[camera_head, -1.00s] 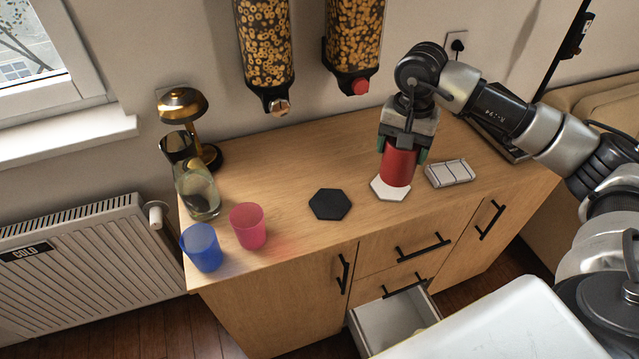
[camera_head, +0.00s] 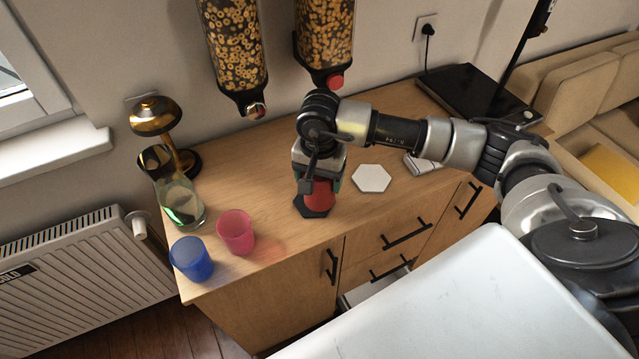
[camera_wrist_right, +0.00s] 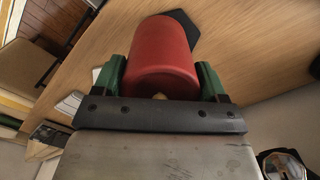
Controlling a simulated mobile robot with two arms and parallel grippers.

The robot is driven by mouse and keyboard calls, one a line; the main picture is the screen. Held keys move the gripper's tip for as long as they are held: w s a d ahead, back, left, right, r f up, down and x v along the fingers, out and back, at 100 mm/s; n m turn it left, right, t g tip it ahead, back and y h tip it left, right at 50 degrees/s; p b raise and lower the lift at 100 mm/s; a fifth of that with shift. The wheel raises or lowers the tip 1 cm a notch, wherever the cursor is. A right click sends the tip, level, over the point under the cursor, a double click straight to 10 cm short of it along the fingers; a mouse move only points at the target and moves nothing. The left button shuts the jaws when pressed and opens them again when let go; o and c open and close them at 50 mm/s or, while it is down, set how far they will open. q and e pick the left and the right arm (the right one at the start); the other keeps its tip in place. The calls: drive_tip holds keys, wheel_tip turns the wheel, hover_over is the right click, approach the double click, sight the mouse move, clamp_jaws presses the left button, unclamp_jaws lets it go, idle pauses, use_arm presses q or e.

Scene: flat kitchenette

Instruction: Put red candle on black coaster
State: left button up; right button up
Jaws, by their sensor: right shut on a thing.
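The red candle (camera_head: 319,193) is upright in my right gripper (camera_head: 319,182), whose fingers are shut on its sides. In the head view it stands at or just over the black hexagonal coaster (camera_head: 303,208), which is partly hidden behind it. In the right wrist view the candle (camera_wrist_right: 163,58) sits between the green fingers, and part of the black coaster (camera_wrist_right: 187,27) shows past its end. I cannot tell whether the candle touches the coaster. My left gripper is not in view.
A white hexagonal coaster (camera_head: 371,179) lies bare to the right. A pink cup (camera_head: 236,232), a blue cup (camera_head: 191,260), a glass vase (camera_head: 183,205) and a brass lamp (camera_head: 158,120) stand at the left. Two cereal dispensers (camera_head: 234,45) hang above the counter (camera_head: 262,165).

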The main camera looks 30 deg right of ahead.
wheel_tip(320, 180, down, 3)
drive_tip(key=shift+f+p, duration=0.2)
drive_tip(key=shift+p, duration=0.35)
drive_tip(key=shift+f, duration=0.2)
drive_tip(key=shift+f+b, duration=0.2)
drive_tip(key=shift+b, duration=0.1)
drive_tip(key=o, duration=1.1)
drive_tip(key=shift+r, duration=0.1)
